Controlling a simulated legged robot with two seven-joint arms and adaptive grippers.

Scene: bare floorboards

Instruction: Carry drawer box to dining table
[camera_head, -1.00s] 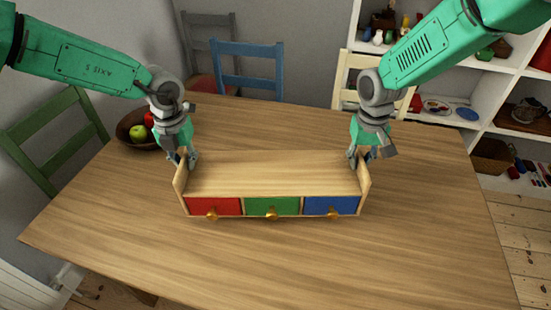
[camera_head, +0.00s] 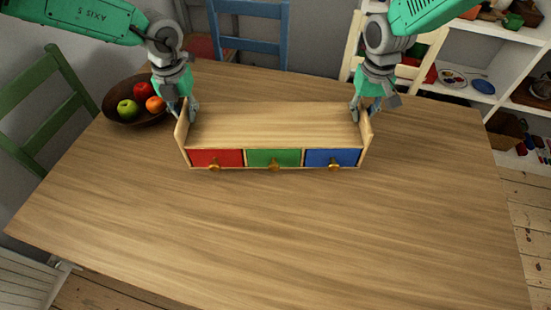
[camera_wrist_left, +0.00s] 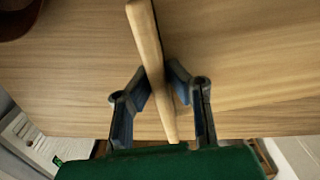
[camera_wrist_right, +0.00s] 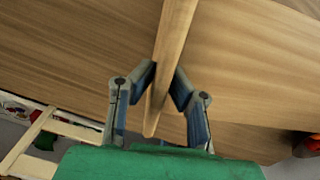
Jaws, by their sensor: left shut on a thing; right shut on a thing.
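The drawer box (camera_head: 275,125) is wooden, with red, green and blue drawer fronts and brass knobs facing me. In the head view it is level over the middle of the dining table (camera_head: 270,230); I cannot tell whether its base touches the tabletop. My left gripper (camera_head: 184,112) is shut on the box's left end panel, which also shows between its fingers in the left wrist view (camera_wrist_left: 152,65). My right gripper (camera_head: 364,104) is shut on the right end panel, seen between its fingers in the right wrist view (camera_wrist_right: 170,60). All three drawers look closed.
A dark bowl of fruit (camera_head: 120,117) stands on the table left of the box. Chairs stand around the table: green (camera_head: 45,100) at left, blue (camera_head: 250,45) behind, cream at back right. White shelves (camera_head: 485,95) are at right. The front of the tabletop is clear.

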